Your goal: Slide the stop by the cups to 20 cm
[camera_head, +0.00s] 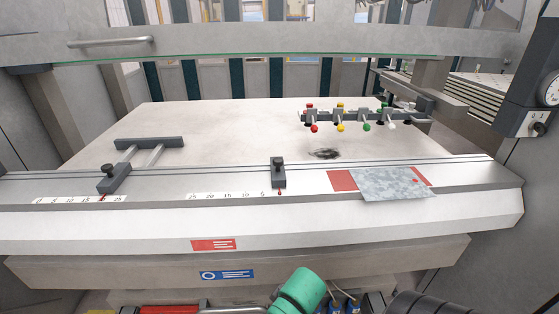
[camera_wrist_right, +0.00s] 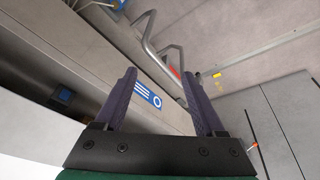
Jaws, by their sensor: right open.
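The dark stop nearer the coloured cups (camera_head: 278,172) stands on the front rail in the head view. Its red pointer is at the right end of its scale (camera_head: 228,195), just past the 5 mark. The second dark stop (camera_head: 114,179) stands at the left, its red pointer between the 15 and 25 marks of its own scale. The cups (camera_head: 340,116), red, yellow, green and white, hang from a bar at the back right. My right gripper (camera_wrist_right: 158,72) is open and empty in the right wrist view, before the machine's lower front, away from both stops. My left gripper is not in view.
A grey metal sheet (camera_head: 395,182) lies over a red label on the right of the rail. A metal crossbeam (camera_head: 270,42) spans the machine above the pale table (camera_head: 220,130). A blue label (camera_head: 227,275) is on the lower front, also in the wrist view (camera_wrist_right: 147,95).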

